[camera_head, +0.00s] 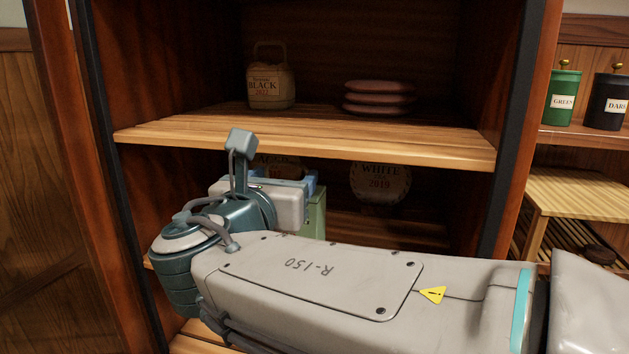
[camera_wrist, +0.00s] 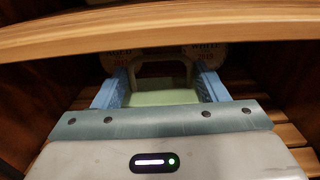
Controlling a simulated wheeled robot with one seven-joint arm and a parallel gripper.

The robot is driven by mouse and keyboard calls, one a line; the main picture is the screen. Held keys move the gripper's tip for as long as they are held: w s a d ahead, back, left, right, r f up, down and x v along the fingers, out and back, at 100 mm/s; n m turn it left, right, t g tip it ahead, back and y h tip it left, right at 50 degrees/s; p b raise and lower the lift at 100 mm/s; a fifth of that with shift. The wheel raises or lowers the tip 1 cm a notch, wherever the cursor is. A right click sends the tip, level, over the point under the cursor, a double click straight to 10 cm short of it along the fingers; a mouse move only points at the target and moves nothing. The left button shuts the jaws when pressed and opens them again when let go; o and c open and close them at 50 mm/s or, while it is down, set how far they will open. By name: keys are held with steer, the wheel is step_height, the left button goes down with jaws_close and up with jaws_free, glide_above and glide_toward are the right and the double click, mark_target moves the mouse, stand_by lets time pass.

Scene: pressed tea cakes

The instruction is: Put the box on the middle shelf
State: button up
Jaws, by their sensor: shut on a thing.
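The box (camera_head: 317,216) is pale green and mostly hidden behind my gripper (camera_head: 312,184) in the head view. In the wrist view my gripper (camera_wrist: 160,84) is shut on the box (camera_wrist: 162,98), with a blue finger on each side of it. The box is inside the cabinet, below the upper shelf board (camera_head: 300,137). The middle shelf (camera_head: 433,232) shows as slatted boards behind my arm, and its slats also show in the wrist view (camera_wrist: 287,128). I cannot tell whether the box touches the shelf.
A round cake labelled WHITE 2019 (camera_head: 380,183) stands upright at the back, with another label partly hidden left of it. The upper shelf holds a BLACK container (camera_head: 270,85) and stacked discs (camera_head: 379,98). The upper board is close above my gripper.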

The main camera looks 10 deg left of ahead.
steer(key=w+p, duration=0.1)
steer(key=w, duration=0.5)
steer(key=shift+w, duration=0.25)
steer(key=f, duration=0.3)
steer(key=shift+w+f, duration=0.25)
steer(key=shift+w, duration=0.15)
steer(key=shift+f, duration=0.15)
steer(key=o, duration=1.4)
steer(key=shift+c, duration=0.2)
